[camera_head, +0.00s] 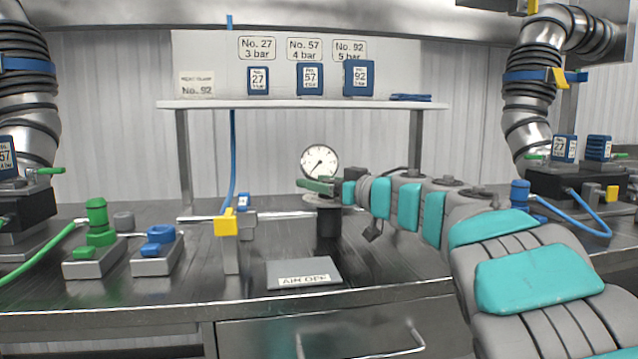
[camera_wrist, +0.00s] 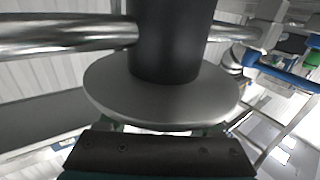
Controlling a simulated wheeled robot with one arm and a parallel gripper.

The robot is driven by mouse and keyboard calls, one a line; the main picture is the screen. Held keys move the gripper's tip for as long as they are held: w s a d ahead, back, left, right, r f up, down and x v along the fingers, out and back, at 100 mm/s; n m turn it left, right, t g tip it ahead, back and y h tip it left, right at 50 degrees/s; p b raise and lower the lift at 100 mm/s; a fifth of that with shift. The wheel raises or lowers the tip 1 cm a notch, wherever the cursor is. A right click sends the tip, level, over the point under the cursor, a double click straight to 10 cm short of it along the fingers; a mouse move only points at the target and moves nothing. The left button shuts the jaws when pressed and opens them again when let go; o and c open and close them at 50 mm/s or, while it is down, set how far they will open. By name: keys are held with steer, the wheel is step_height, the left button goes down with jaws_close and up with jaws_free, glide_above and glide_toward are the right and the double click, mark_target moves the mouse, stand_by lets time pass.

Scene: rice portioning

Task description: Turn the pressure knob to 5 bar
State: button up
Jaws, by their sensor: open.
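A round white pressure gauge (camera_head: 320,161) with a dark needle stands at the back of the bench in the head view. Its scale is too small to read. Below it is a knob with a wide grey disc (camera_head: 325,201) on a black post (camera_head: 328,228). In the wrist view the disc (camera_wrist: 115,92) and black post (camera_wrist: 165,45) fill the middle. My gripper (camera_head: 316,186) is open, with green fingers just above the disc in the head view. In the wrist view the fingers are mostly hidden behind the disc; I cannot tell whether they touch it.
A shelf (camera_head: 300,104) with blue numbered blocks runs behind the gauge. Green (camera_head: 97,232) and blue (camera_head: 158,240) valves are further left.

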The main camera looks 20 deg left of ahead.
steer(key=shift+c, duration=0.2)
jaws_close()
stand_by(0.3)
